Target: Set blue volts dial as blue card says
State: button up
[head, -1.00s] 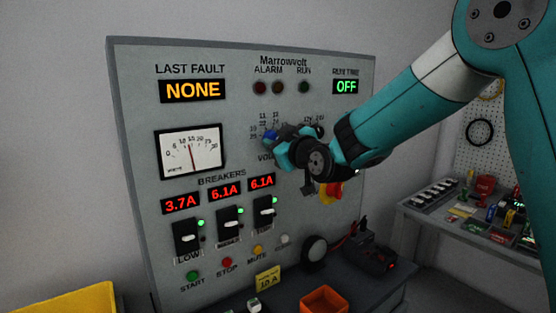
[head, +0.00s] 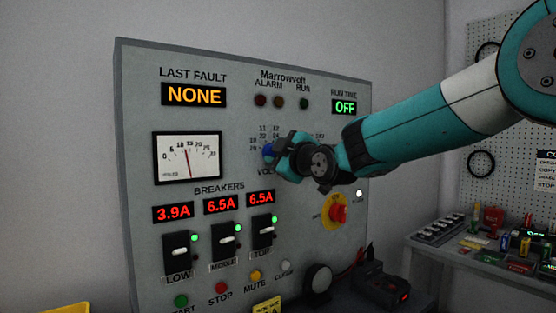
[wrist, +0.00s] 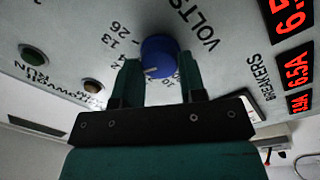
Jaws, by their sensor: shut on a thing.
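The blue volts dial (head: 268,150) sits on the grey panel, left of my gripper in the head view and mostly covered by it. In the wrist view the blue knob (wrist: 160,54) stands between the two fingers of my gripper (wrist: 160,76), which is shut on it. A pale mark on the knob points toward the lower left of the wrist picture. Printed scale numbers ring the dial; 13 and 26 read clearly in the wrist view, others are partly hidden by the fingers. I see no blue card in these frames.
A red emergency knob (head: 338,213) juts from the panel below my wrist. Breaker switches (head: 224,241) stand below the dial, with buttons under them. A yellow card (head: 266,306) is cut off at the bottom. A cluttered bench (head: 480,243) stands at the right.

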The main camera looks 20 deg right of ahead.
jog(key=o, duration=0.9)
jog(key=b+v, duration=0.2)
jog(key=v, duration=1.5)
jog(key=shift+s+f, duration=0.15)
jog(key=shift+s, duration=0.1)
jog(key=shift+a, duration=0.1)
